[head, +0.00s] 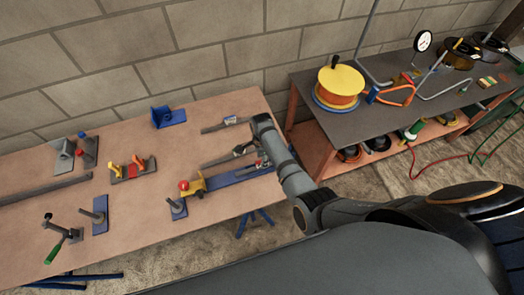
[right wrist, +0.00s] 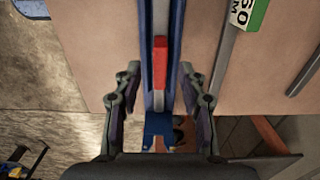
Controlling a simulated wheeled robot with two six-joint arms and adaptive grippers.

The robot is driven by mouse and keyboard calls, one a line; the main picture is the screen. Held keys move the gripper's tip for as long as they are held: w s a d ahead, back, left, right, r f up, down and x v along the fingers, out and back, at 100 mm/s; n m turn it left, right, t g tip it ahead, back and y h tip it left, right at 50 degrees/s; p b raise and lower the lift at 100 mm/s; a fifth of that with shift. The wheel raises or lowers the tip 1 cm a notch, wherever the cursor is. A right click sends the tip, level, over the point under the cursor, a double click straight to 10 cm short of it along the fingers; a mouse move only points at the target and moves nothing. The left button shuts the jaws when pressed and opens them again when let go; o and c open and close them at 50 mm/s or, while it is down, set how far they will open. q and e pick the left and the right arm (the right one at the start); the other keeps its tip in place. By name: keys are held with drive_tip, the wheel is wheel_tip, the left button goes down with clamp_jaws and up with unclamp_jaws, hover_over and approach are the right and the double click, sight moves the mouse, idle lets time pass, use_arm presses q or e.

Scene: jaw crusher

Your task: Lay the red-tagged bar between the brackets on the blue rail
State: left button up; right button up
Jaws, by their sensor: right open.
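The blue rail (head: 235,176) lies along the front right of the workbench and runs up through the right wrist view (right wrist: 178,40). A grey bar with a red tag (right wrist: 160,62) lies along the rail in the right wrist view. A blue bracket (right wrist: 158,125) stands at its near end; its far end is out of that view. I cannot tell how deep the bar sits. My right gripper (head: 250,156) is over the rail, its open fingers (right wrist: 162,78) apart on either side of the bar. My left gripper is not in view.
A grey bar with a green-and-white label (right wrist: 248,14) lies beside the rail. A yellow block with a red knob (head: 191,186) stands at the rail's left end. Several clamps and fixtures cover the bench (head: 130,225) to the left. A dark table (head: 340,108) stands right.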

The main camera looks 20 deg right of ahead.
wheel_tip(320, 180, up, 9)
idle(0.8)
